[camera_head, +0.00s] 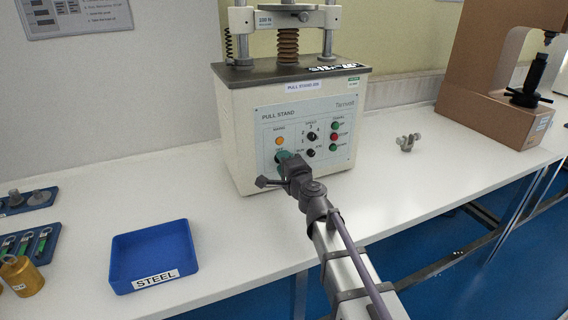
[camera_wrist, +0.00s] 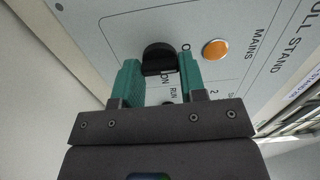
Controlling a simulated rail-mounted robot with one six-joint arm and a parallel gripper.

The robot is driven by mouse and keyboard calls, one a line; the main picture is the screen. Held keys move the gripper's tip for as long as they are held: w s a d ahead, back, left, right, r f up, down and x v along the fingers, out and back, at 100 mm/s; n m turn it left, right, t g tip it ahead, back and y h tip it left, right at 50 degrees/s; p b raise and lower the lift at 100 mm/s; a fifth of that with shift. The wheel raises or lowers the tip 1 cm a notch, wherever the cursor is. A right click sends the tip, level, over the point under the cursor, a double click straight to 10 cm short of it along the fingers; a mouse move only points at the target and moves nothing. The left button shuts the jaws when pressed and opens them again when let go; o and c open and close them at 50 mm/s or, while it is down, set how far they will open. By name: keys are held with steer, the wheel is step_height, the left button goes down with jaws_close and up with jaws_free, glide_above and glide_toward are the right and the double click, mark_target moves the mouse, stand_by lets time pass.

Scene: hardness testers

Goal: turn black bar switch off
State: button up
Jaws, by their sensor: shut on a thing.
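The black bar switch (camera_wrist: 158,58) sits on the grey front panel (camera_wrist: 230,15) of the pull stand (camera_head: 290,95), below the orange mains lamp (camera_head: 279,141). In the wrist view its black body lies between my two green fingers, with "ON" lettering just beside it. My gripper (camera_head: 283,157) is at the lower left of the panel in the head view and hides the switch there. In the wrist view my gripper (camera_wrist: 160,72) is shut on the switch, one finger on each side. The exact angle of the bar is hard to tell.
Black knobs (camera_head: 311,151) and several coloured buttons (camera_head: 334,135) are close right of my gripper. A blue tray (camera_head: 150,236) marked STEEL stands at left, and a small metal clamp (camera_head: 408,142) at right. A brown machine (camera_head: 495,80) stands farther right. White bench lies clear between them.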

steer(key=o, duration=0.9)
steer(key=v, duration=1.1)
